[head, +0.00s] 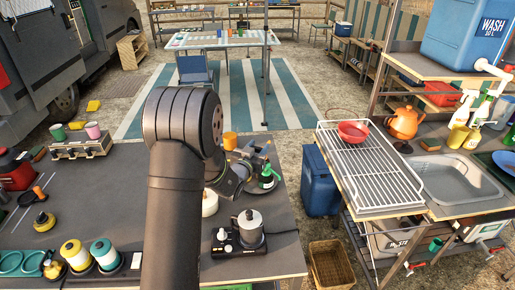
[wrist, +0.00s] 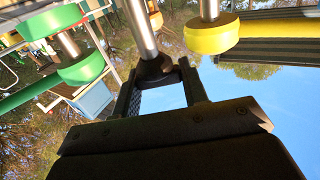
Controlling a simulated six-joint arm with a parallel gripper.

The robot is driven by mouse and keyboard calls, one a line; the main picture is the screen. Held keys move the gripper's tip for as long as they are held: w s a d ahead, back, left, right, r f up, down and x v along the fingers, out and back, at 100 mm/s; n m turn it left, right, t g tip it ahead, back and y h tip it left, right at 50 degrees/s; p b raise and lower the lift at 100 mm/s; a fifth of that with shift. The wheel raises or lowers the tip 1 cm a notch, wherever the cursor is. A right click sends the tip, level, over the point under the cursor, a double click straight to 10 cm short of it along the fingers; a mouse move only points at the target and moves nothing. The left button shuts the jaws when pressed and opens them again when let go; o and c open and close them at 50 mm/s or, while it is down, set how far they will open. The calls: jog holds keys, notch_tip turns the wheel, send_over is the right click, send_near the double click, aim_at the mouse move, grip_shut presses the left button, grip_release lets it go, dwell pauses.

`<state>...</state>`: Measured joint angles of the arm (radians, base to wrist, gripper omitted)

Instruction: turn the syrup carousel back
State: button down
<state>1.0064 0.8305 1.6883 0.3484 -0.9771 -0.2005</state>
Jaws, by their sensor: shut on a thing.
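In the wrist view my gripper (wrist: 158,88) is closed around a black knob-like piece (wrist: 156,69) at the end of a metal rod (wrist: 141,25). Beside it are a green round part (wrist: 80,70) on a metal stem and a yellow round part (wrist: 212,37) on another; they look like parts of the syrup carousel.
A wire rack (head: 372,172) stands across a gap to the right.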

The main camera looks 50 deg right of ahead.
jog(key=shift+w+m+g, duration=0.1)
jog(key=shift+m+g, duration=0.2)
jog(key=shift+g, duration=0.5)
jog(key=shift+m+g+h, duration=0.3)
jog(key=shift+m+g, duration=1.6)
jog(key=shift+g, duration=0.7)
jog(key=shift+r, duration=0.1)
jog(key=c, duration=0.8)
grip_release()
jog(key=shift+c, duration=0.2)
jog(key=a, duration=0.7)
jog(key=shift+w+a, duration=0.25)
jog(key=shift+w, duration=0.05)
